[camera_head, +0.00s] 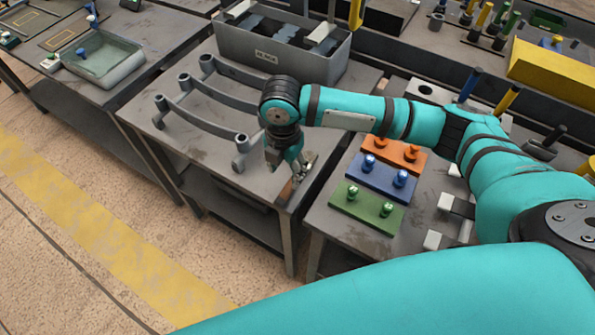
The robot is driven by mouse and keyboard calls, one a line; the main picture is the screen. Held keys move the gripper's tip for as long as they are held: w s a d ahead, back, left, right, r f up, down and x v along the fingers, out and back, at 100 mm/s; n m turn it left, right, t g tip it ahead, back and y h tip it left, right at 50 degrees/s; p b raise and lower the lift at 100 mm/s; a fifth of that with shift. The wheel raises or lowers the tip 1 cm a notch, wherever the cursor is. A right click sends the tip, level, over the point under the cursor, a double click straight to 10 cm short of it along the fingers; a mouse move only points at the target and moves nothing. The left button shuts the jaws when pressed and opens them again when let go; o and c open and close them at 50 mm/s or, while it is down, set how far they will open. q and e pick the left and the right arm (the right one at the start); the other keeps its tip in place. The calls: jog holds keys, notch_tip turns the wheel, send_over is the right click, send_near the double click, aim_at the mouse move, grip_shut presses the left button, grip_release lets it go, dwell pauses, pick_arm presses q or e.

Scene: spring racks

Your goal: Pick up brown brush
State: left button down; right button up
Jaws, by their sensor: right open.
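The brown brush (286,190) lies near the front right corner of the middle metal table (150,125). Its brown handle end points towards the table's front edge, and its other end is partly hidden by my gripper. My right gripper (289,172) points down right over the brush and is open. Whether its fingers touch the brush is too small to tell. My left gripper is out of view.
Curved grey bars on a rack (205,118) stand left of my right gripper. A grey bin (255,48) is behind. Orange, blue and green blocks (367,208) with knobs sit on the table to the right, close to my right forearm.

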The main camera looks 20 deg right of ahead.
aim_at(287, 189)
notch_tip(287, 189, down, 4)
jog(key=shift+w+r, duration=0.1)
jog(key=shift+f+p, duration=0.2)
jog(key=shift+p, duration=0.1)
jog(key=shift+f, duration=0.25)
notch_tip(287, 189, down, 4)
jog(key=shift+d+r+p, duration=0.1)
jog(key=shift+r+p, duration=0.05)
jog(key=shift+p, duration=0.7)
jog(key=shift+f, duration=0.5)
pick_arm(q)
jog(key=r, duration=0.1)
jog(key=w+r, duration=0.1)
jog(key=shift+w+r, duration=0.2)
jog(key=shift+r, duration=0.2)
pick_arm(e)
grip_shut()
